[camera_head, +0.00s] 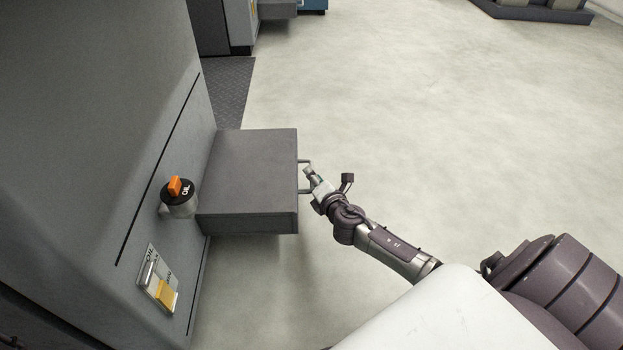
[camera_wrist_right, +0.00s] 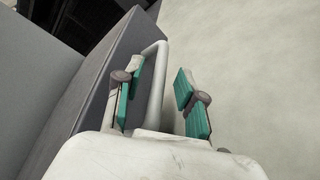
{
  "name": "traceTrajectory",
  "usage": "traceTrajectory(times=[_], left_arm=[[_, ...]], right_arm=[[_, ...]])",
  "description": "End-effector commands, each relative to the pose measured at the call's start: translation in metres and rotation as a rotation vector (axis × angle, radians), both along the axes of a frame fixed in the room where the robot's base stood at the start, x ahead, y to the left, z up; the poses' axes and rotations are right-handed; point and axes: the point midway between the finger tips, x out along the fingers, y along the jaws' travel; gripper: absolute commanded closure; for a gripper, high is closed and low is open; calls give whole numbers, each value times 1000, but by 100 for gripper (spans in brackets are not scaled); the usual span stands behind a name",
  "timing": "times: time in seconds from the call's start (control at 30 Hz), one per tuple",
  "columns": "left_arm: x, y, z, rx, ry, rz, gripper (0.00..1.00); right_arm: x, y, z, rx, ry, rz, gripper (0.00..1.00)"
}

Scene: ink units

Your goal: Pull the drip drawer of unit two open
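The drip drawer (camera_head: 248,162) is a grey box standing well out from the face of the grey unit (camera_head: 110,110). Its top looks closed in the head view. A pale bar handle (camera_head: 304,161) is on its outer end; the handle (camera_wrist_right: 158,85) also shows in the wrist view. My right gripper (camera_head: 330,179) is at the handle, its fingers spread apart. In the right wrist view the handle bar lies between the green-padded fingers (camera_wrist_right: 158,98), nearer the left one, with a clear gap to the right one. My left gripper is not in view.
An orange-and-black oil knob (camera_head: 176,192) sticks out beside the drawer. An oil label plate (camera_head: 158,280) is on the unit below it. A dark floor plate (camera_head: 235,90) and other units lie beyond. The pale floor (camera_head: 430,120) to the right is clear.

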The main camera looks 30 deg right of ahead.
Motion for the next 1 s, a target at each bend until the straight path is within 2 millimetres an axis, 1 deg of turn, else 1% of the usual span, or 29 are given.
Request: traceTrajectory(times=[0.03, 0.2, 0.53, 0.77, 1.0], left_arm=[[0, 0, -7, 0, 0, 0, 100], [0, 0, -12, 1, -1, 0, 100], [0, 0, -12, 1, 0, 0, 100], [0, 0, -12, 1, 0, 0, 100], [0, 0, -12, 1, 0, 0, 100]], right_arm=[[7, -1, -5, 0, -1, 1, 61], [20, -4, -6, 1, -1, 0, 61], [23, -5, -5, 1, 0, 1, 61], [23, -5, -5, 1, 0, 1, 99], [23, -5, -5, 1, 0, 1, 100]])
